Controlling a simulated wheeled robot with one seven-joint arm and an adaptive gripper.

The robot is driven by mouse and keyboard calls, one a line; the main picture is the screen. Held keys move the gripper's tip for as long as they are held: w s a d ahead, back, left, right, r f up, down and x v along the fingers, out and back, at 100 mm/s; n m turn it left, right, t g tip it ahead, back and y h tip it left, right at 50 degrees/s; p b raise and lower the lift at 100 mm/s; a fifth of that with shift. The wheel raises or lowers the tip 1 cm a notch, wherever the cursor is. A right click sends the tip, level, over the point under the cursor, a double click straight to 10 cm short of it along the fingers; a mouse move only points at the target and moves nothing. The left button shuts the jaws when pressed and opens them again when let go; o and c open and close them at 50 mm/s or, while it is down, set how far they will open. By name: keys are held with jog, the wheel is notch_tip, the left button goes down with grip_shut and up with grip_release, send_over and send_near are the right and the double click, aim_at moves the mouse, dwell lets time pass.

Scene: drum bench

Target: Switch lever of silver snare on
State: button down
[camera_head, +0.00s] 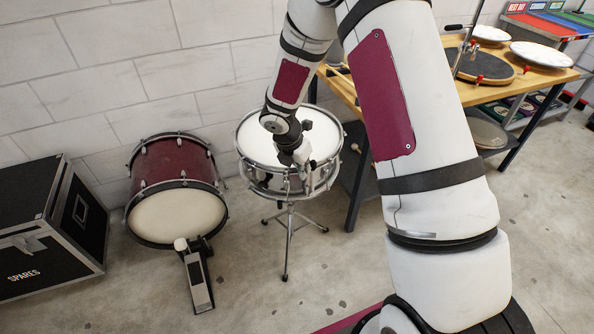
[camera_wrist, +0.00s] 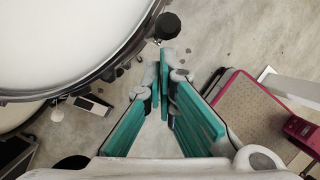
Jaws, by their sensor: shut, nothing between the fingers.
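The silver snare (camera_head: 250,143) stands on a tripod stand beside the wall, its white head facing up. In the wrist view its head and dark rim (camera_wrist: 60,45) fill the upper left. A black knob-like part (camera_wrist: 168,26) sticks out at the rim there, with a small grey piece below it. I cannot tell whether this is the lever or which way it is set. My gripper (camera_wrist: 163,75) has its teal fingers shut and empty, tips just below that part; contact is unclear. In the head view my gripper is at the snare's front rim, its fingertips not distinguishable.
A red bass drum (camera_head: 178,212) with a pedal (camera_head: 198,283) stands left of the snare. A black spares case (camera_head: 45,235) is farther left. A wooden bench (camera_head: 515,92) with drum pads is at the right. Floor in front of the snare is clear.

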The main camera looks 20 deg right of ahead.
jog(key=shift+d, duration=0.4)
jog(key=shift+r, duration=0.2)
